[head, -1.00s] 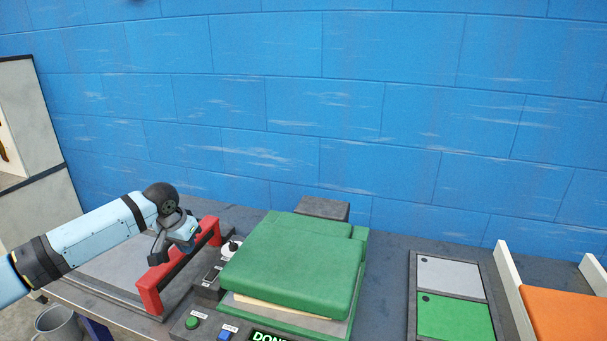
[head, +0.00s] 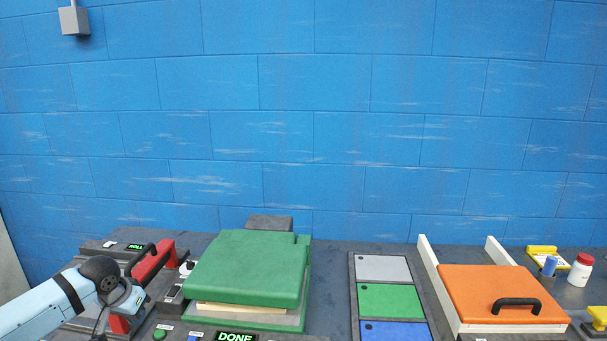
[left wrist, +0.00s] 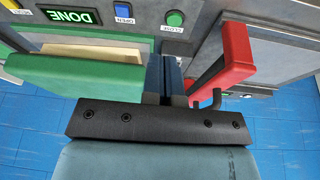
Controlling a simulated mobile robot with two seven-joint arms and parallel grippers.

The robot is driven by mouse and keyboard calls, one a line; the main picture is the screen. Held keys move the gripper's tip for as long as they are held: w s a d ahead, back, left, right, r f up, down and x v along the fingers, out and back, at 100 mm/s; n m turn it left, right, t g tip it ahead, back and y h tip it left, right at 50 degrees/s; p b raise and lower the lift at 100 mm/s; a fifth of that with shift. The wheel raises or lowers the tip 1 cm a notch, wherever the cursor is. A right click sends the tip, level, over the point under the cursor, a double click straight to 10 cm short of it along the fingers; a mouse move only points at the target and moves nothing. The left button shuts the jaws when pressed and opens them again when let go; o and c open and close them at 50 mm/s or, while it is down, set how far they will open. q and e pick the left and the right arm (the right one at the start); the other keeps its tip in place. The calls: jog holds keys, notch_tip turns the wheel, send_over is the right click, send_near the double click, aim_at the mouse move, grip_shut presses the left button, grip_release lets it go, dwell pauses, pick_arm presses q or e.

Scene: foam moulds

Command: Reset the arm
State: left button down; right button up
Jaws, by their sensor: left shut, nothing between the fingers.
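My left gripper (head: 122,299) is at the lower left of the head view, in front of the red bar (head: 152,262) and left of the green-lidded press (head: 248,265). It is shut and empty; its fingertips are hard to make out there. In the left wrist view its narrow dark fingers (left wrist: 165,75) show between the green lid (left wrist: 85,77) and the red bar (left wrist: 232,62). My right arm and gripper do not show.
The press has a lit DONE display (head: 236,337) and a green button (head: 159,335). To the right are a panel with grey, green and blue plates (head: 391,300), an orange board (head: 490,288) with a black handle, and a white bottle with a red cap (head: 580,272).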

pick_arm(q)
jog(key=s+d+f+m+t+h+p, duration=0.1)
jog(key=s+d+f+t+h+p, duration=0.1)
jog(key=s+d+f, duration=0.55)
jog(key=s+d+f+m+t+h+p, duration=0.1)
jog(key=s+d+f+h+p, duration=0.3)
jog(key=d, duration=0.7)
jog(key=s+d+t+y+p, duration=0.2)
jog(key=s+t+y+p, duration=0.1)
jog(key=s, duration=1.6)
jog(key=shift+s+n+t+y, duration=0.3)
jog(key=shift+n+t, duration=0.1)
jog(key=shift+t, duration=0.2)
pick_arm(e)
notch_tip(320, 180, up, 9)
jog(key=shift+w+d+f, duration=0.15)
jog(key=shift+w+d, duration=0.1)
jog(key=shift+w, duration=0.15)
